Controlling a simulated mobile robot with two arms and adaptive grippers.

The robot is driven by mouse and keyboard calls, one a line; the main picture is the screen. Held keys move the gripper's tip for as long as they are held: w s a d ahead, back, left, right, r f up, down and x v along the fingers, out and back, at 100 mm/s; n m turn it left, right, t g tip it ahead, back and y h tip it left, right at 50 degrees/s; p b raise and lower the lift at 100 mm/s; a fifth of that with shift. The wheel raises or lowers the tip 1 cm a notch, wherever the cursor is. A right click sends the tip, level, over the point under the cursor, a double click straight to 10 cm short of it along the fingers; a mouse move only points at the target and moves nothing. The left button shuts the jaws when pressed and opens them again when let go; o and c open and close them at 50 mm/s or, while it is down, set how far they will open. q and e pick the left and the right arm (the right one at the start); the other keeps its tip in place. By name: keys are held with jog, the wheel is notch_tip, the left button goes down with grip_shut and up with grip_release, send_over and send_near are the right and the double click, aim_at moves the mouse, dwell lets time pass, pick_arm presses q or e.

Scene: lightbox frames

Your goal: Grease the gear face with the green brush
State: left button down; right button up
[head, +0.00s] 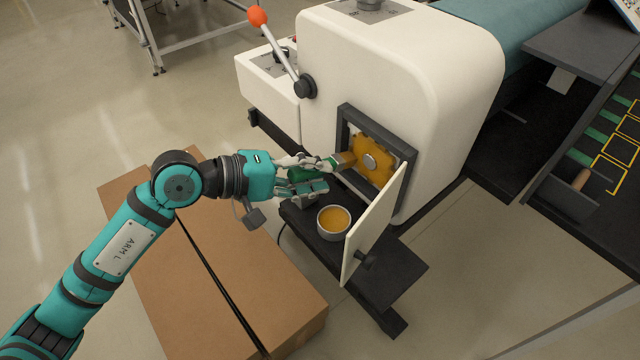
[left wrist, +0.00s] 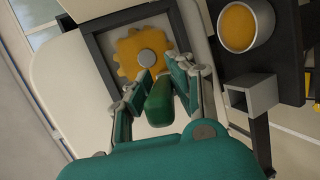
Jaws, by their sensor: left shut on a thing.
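My left gripper (head: 322,174) is shut on the green brush, whose green handle (head: 299,174) lies between the fingers. The handle also shows between the fingers in the left wrist view (left wrist: 159,103). The brush's tan bristle end points right at the orange-yellow gear (head: 383,172), which has a grey hub. The gear sits in a dark square frame and also shows in the left wrist view (left wrist: 128,51). The bristles overlap the gear's left edge in the head view; I cannot tell whether they touch. My right gripper is out of view.
A round pot of orange grease (head: 334,219) stands on the dark shelf below the gear. The white door (head: 377,226) stands open right of it. A square grey holder (left wrist: 251,95) is beside the pot. A cardboard box (head: 240,270) lies under my arm.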

pick_arm(q)
jog(key=shift+s+a+f+b, duration=0.1)
jog(key=shift+s+a+b, duration=0.2)
jog(key=shift+a, duration=0.15)
jog(key=s+a+b, duration=0.1)
jog(key=a, duration=0.1)
jog(key=s+a+b, duration=0.1)
jog(key=s+a, duration=0.1)
jog(key=shift+b, duration=0.35)
